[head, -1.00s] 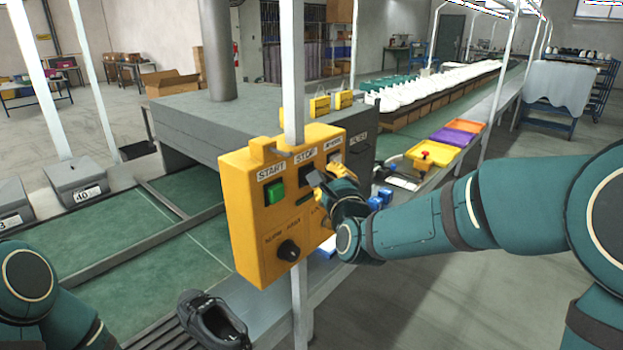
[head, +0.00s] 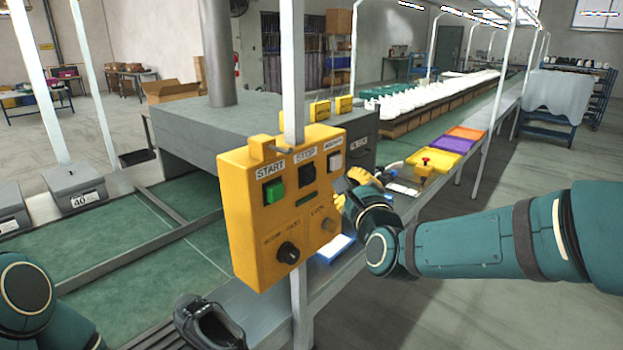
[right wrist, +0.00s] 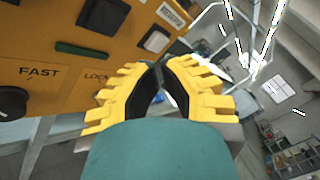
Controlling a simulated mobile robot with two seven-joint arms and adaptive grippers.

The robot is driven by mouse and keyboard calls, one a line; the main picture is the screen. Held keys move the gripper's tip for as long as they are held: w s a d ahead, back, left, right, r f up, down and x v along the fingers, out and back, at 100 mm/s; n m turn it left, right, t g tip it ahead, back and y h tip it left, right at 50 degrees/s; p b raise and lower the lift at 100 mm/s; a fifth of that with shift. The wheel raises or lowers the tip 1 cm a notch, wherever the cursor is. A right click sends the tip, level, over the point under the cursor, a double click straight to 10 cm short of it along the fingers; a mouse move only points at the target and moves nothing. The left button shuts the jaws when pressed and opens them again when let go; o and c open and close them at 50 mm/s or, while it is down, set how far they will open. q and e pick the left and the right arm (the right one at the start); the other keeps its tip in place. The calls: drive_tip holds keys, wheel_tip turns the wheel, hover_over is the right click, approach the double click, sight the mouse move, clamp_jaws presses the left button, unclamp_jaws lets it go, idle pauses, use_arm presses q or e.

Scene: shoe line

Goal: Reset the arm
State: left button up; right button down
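My right arm (head: 480,245) reaches in from the right of the head view. Its gripper (head: 346,192) is beside the right edge of the yellow control box (head: 240,225). In the right wrist view the yellow fingers (right wrist: 158,68) come together at their tips, with nothing visible between them. They are near the box face (right wrist: 75,75), apart from its white button (right wrist: 155,39). Of my left arm (head: 28,290), only a part shows at the lower left; its gripper is out of view.
The box hangs on a white post (head: 299,310) and carries a green START button (head: 274,190) and a black knob (head: 288,252). A dark shoe (head: 208,322) lies below left. Orange, purple and yellow trays (head: 432,163) line the conveyor behind. The floor at lower right is clear.

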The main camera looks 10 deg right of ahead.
idle(0.3)
drive_tip(key=s+a+f+n+g+y, duration=0.15)
drive_tip(key=f+n+g, duration=0.35)
drive_tip(key=f, duration=0.9)
drive_tip(key=s+a+f+n+g, duration=0.25)
drive_tip(key=f+n, duration=0.45)
drive_tip(key=f, duration=0.7)
use_arm(q)
drive_tip(key=shift+s, duration=0.25)
drive_tip(key=c, duration=0.3)
drive_tip(key=shift+a, duration=0.1)
drive_tip(key=shift+c, duration=0.2)
use_arm(e)
drive_tip(key=s+a+f+n+g+y, duration=0.1)
drive_tip(key=s+a+f+n+g, duration=0.1)
drive_tip(key=s+f+n+g, duration=0.3)
drive_tip(key=s+a+f+n+g+y, duration=0.1)
drive_tip(key=s+a+f+n+g, duration=0.2)
drive_tip(key=s+f+n, duration=0.4)
drive_tip(key=s+f+g, duration=0.1)
drive_tip(key=s+f, duration=0.6)
drive_tip(key=f, duration=0.1)
drive_tip(key=shift+a+f+g, duration=0.15)
drive_tip(key=shift+a+g, duration=0.1)
drive_tip(key=shift+g, duration=0.1)
